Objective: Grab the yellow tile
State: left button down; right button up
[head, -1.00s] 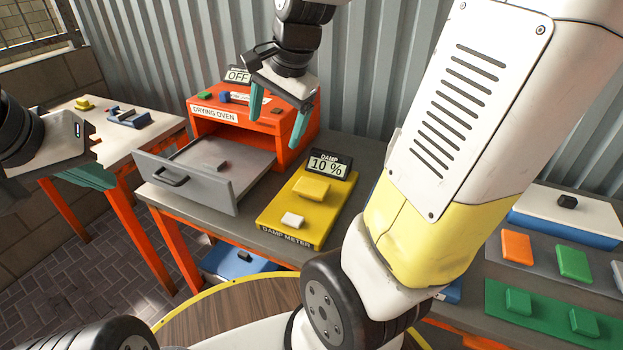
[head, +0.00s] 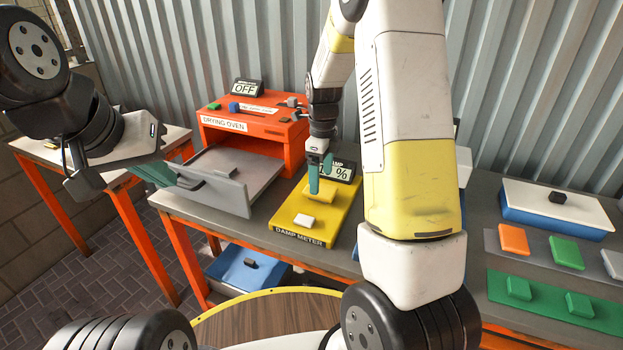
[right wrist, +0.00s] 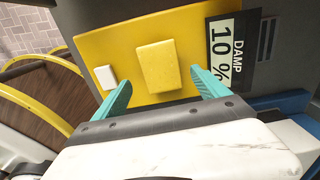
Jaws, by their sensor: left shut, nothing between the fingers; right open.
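The yellow tile (head: 319,194) lies on the yellow damp meter (head: 328,223), beside its black sign, which reads "DAMP 10 %" in the right wrist view. In the right wrist view the yellow tile (right wrist: 157,66) shows just beyond and between the two teal fingers. My right gripper (head: 320,175) is over the meter with its fingers pointing down. It is open and empty, one finger to each side of the tile in the right wrist view (right wrist: 160,92). My left gripper (head: 172,174) is shut and empty, in front of the open drawer at the left.
A white block (head: 304,221) sits on the meter near the tile. The orange drying oven (head: 255,140) has its grey drawer (head: 232,162) pulled out. Orange and green tiles (head: 514,240) lie at the right. A blue box (head: 245,268) is under the table.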

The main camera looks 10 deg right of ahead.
notch_tip(320, 180, down, 4)
jog(key=shift+w+r, duration=0.15)
jog(key=c, duration=1.5)
jog(key=shift+r, duration=0.15)
